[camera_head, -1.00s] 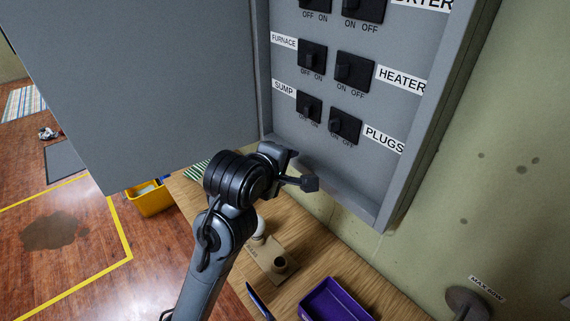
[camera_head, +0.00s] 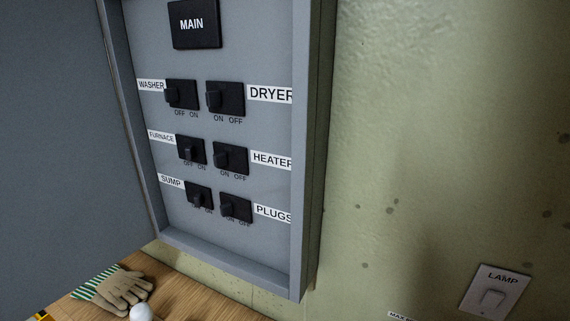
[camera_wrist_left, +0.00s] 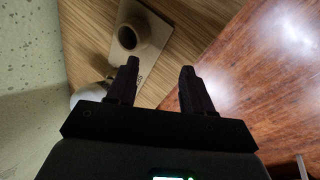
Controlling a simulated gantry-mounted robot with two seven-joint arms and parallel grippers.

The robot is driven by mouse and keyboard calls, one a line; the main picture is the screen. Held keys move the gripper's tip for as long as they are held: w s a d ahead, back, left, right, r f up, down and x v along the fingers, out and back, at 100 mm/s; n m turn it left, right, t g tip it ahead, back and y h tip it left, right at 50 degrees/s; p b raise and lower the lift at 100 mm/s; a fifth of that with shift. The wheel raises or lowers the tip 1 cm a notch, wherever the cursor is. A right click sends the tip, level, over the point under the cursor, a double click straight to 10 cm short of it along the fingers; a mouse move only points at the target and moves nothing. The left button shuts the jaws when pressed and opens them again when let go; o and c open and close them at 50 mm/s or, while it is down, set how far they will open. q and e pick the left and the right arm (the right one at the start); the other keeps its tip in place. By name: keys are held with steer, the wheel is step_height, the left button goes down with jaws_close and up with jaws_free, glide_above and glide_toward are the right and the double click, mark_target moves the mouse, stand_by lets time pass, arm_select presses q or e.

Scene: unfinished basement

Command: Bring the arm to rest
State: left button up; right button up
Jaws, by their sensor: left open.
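My left gripper (camera_wrist_left: 160,70) shows in the left wrist view, with its two dark fingers apart and nothing between them. It points down over the edge of a wooden workbench (camera_wrist_left: 195,20). A tan board with a round socket-like holder (camera_wrist_left: 134,36) lies on the bench beyond the fingertips. Neither arm shows in the head view now. The grey breaker panel (camera_head: 275,195) fills the middle of that view, its door (camera_head: 50,130) swung open to the left. My right gripper is in neither view.
A striped work glove (camera_head: 122,290) and a white bulb (camera_head: 142,312) are on the bench below the panel. A lamp switch (camera_head: 493,292) is on the wall at right.

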arm_select(q)
steer(key=s+f+m+g, duration=0.1)
steer(key=s+f+m, duration=0.2)
steer(key=s+m, duration=0.6)
steer(key=s+a+f+m+g, duration=0.1)
steer(key=s+f+m, duration=0.2)
steer(key=s+m, duration=0.6)
steer(key=shift+s+p, duration=0.25)
steer(key=shift+p, duration=0.1)
stand_by(0.6)
